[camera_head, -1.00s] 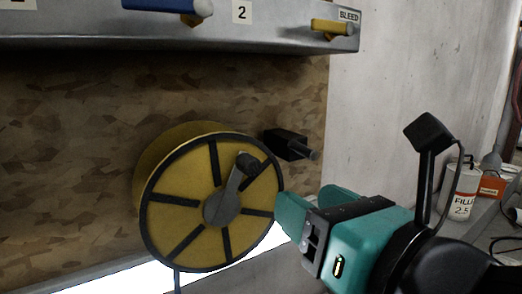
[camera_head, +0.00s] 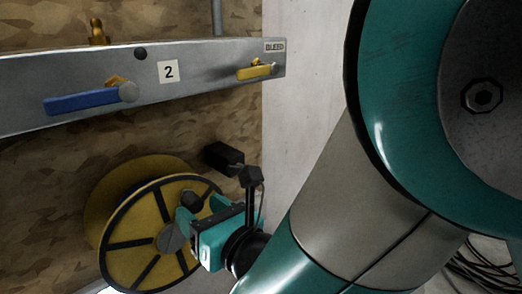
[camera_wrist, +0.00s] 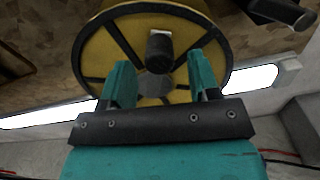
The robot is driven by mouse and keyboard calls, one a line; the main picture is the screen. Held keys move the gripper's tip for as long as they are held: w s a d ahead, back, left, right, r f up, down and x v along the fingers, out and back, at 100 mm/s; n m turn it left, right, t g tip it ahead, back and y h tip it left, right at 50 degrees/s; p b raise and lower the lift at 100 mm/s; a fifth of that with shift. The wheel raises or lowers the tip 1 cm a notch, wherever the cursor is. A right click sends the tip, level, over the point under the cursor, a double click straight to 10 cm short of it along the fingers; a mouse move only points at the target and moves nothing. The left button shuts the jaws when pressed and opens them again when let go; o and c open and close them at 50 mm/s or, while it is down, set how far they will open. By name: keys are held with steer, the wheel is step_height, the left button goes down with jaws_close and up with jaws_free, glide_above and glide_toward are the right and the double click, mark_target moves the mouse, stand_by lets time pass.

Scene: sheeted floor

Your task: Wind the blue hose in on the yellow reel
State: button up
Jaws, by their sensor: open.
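The yellow reel (camera_head: 128,258) with black rim and spokes is mounted low in front of the patterned board. It also fills the upper middle of the wrist view (camera_wrist: 100,50). Its grey crank (camera_head: 170,238) runs from the hub up to a dark knob (camera_head: 189,200). In the wrist view the knob (camera_wrist: 159,47) points toward me, between my open fingers. My gripper (camera_head: 194,207) is at the reel's upper right face in the head view. Whether a finger touches the knob, I cannot tell. The blue hose cannot be clearly made out.
A black box with a short shaft (camera_head: 222,157) sticks out just right of the reel. Above runs a grey metal rail (camera_head: 210,75) with a blue lever (camera_head: 85,102) and a yellow lever (camera_head: 252,72). Cables (camera_head: 485,265) lie at the lower right.

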steer(key=shift+p+x, duration=0.7)
steer(key=shift+x, duration=0.45)
steer(key=shift+w+a+p, duration=0.3)
steer(key=shift+w+a, duration=0.05)
steer(key=shift+c, duration=0.5)
jaws_close()
